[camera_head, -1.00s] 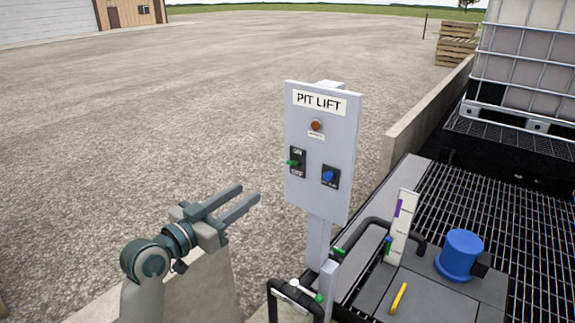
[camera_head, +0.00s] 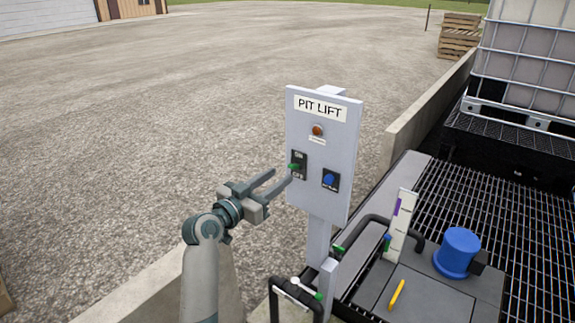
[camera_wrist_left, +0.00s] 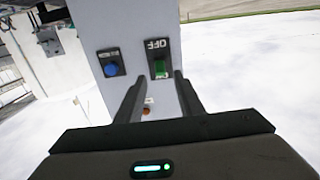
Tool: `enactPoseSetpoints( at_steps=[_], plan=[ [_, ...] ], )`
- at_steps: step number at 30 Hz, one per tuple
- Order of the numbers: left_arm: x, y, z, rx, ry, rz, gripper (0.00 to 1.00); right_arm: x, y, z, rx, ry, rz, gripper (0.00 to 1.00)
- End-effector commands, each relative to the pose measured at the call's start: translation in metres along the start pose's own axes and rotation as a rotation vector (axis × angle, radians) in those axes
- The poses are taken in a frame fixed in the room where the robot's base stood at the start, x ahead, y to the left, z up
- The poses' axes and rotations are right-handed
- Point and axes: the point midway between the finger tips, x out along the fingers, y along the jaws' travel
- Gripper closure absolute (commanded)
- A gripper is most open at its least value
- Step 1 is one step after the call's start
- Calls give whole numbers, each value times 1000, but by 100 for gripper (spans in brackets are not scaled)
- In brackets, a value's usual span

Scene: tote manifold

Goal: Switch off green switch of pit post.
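The pit post is a grey panel (camera_head: 322,206) labelled PIT LIFT, standing upright at the middle of the head view. Its green switch (camera_head: 295,167) sits on a black plate marked ON above and OFF below. In the left wrist view the green switch (camera_wrist_left: 160,68) appears upside down, just beyond the fingertips. My left gripper (camera_head: 281,179) is open and empty, its fingers pointing at the panel just left of the switch. I cannot tell whether a finger touches the panel. In the left wrist view the fingers (camera_wrist_left: 157,80) are spread apart below the switch. My right gripper is not in view.
A blue knob (camera_head: 329,180) is right of the switch, and an orange lamp (camera_head: 317,130) is above. Black pipes (camera_head: 296,294), a blue cap (camera_head: 459,251) and a yellow handle (camera_head: 397,295) lie lower right. Open gravel is left of the post.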

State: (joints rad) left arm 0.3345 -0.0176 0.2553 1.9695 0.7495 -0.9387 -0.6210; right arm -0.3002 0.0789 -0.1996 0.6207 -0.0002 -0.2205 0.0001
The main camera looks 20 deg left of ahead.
Motion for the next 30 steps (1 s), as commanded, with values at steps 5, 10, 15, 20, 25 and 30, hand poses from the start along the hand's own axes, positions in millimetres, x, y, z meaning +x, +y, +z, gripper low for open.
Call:
enactPoseSetpoints(
  at_steps=[5, 10, 15, 20, 25, 30],
  plan=[
    [30, 1, -3, -4, -1, 1, 66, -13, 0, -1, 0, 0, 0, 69],
    [47, 0, -1, -2, 0, 0, 66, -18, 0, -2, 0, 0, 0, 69],
    [54, 0, 0, 0, 0, -1, 66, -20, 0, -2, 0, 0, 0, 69],
    [55, 0, 0, 1, 0, -1, 66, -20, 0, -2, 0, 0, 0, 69],
    [55, 0, 0, 1, 0, -1, 70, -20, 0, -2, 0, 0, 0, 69],
    [55, 0, 0, 1, 0, -1, 100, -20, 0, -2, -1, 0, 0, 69]
  ],
)
